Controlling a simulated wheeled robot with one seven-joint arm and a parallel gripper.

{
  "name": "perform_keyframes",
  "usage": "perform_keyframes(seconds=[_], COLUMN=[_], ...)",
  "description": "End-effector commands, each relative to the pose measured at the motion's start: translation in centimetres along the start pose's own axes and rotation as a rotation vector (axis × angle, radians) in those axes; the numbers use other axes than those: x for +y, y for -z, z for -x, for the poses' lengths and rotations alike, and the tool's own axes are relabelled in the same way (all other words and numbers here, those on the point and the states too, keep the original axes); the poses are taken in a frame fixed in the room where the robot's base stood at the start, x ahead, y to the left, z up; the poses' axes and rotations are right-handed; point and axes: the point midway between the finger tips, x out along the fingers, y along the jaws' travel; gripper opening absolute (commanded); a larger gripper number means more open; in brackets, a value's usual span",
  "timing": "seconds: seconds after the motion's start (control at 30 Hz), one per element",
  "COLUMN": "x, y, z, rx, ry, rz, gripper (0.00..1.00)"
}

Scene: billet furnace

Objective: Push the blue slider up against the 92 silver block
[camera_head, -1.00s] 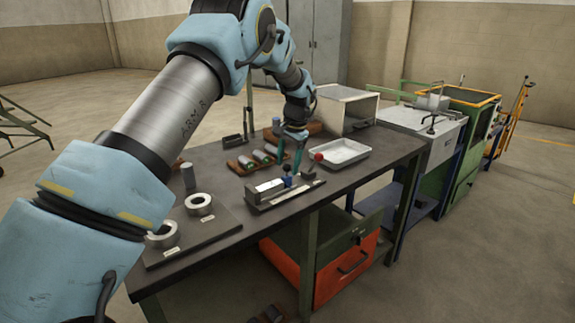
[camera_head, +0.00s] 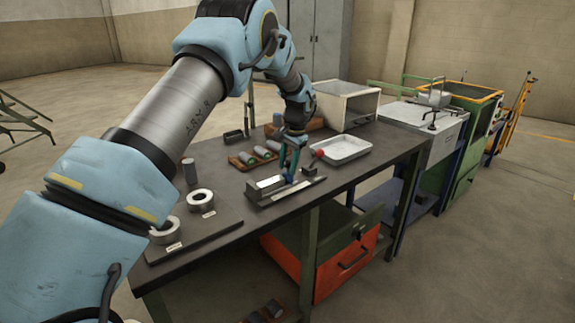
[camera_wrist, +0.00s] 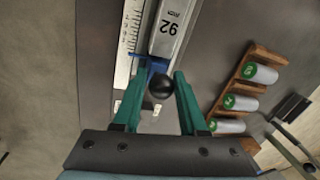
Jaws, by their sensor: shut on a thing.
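The silver block (camera_wrist: 172,25) marked 92 lies in the gauge beside a ruled scale (camera_wrist: 133,22); in the head view the block (camera_head: 266,184) is left of the blue slider (camera_head: 289,179). In the wrist view the blue slider (camera_wrist: 156,66) is at the block's near end. The two look very close; I cannot tell whether they touch. The slider's black knob (camera_wrist: 161,86) sits between the green fingers of my gripper (camera_wrist: 159,78). My gripper (camera_head: 290,170) is shut on the slider; its fingers hide part of it.
A wooden rack (camera_wrist: 238,85) with several green-ended cylinders lies right of the gauge in the wrist view. Metal rings (camera_head: 200,201) lie on a dark plate at left.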

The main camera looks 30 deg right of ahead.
Motion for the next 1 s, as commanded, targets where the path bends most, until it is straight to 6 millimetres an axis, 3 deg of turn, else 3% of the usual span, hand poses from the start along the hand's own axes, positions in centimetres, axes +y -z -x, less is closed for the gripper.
perform_keyframes(seconds=[0.13, 1.0], x=[-0.30, -0.59], y=[0.00, 0.00], z=[0.07, 0.16], rx=[0.002, 0.004], ry=[0.004, 0.009], rz=[0.002, 0.004], gripper=[0.00, 0.00])
